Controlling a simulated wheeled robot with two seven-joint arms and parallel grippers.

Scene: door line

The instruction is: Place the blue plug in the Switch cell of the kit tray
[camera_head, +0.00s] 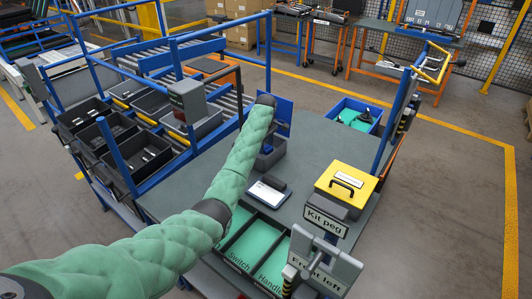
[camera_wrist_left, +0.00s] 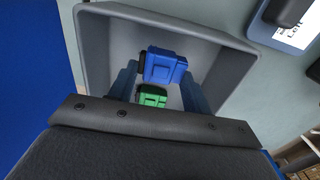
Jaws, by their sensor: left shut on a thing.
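The blue plug (camera_wrist_left: 165,65) is in the left wrist view, between the fingertips of my left gripper (camera_wrist_left: 160,82), which is shut on it inside a grey bin (camera_wrist_left: 225,50). A green piece (camera_wrist_left: 152,96) shows just below the plug in that view, also between the fingers in the picture. In the head view my green-sleeved left arm reaches over the table to the bin (camera_head: 277,152), and the gripper is mostly hidden. The kit tray (camera_head: 252,207) stands nearer, with green-floored cells; the Switch cell (camera_head: 243,249) is on the left, beside the Handle cell. My right gripper is out of view.
A white-labelled device (camera_head: 266,193) lies on the table (camera_head: 315,140) between bin and tray. A blue tray (camera_head: 354,114) is at the back. Racks of dark bins stand left.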

